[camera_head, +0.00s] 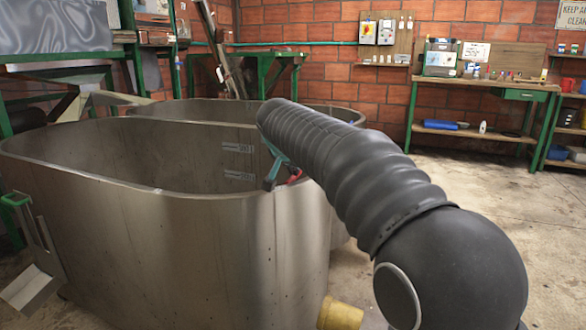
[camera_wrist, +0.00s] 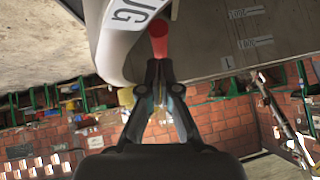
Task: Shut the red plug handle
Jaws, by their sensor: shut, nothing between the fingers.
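The red plug handle (camera_wrist: 158,38) shows in the wrist view as a short red grip beside a curved pale plate lettered "UG" (camera_wrist: 135,14). My gripper (camera_wrist: 158,72) is shut and empty, with its fingertips right at the near end of the red handle. I cannot tell whether they touch it. In the head view a bit of red (camera_head: 294,176) shows at the rim of the metal tank (camera_head: 190,245), beside the dark and teal fingers. My sleeved arm hides much of that spot.
A second tank (camera_head: 310,107) stands behind the first. A yellow pipe end (camera_head: 341,314) sticks out low at the tank's right. A green-framed workbench (camera_head: 480,85) stands along the brick wall. The concrete floor (camera_head: 470,190) at right is clear.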

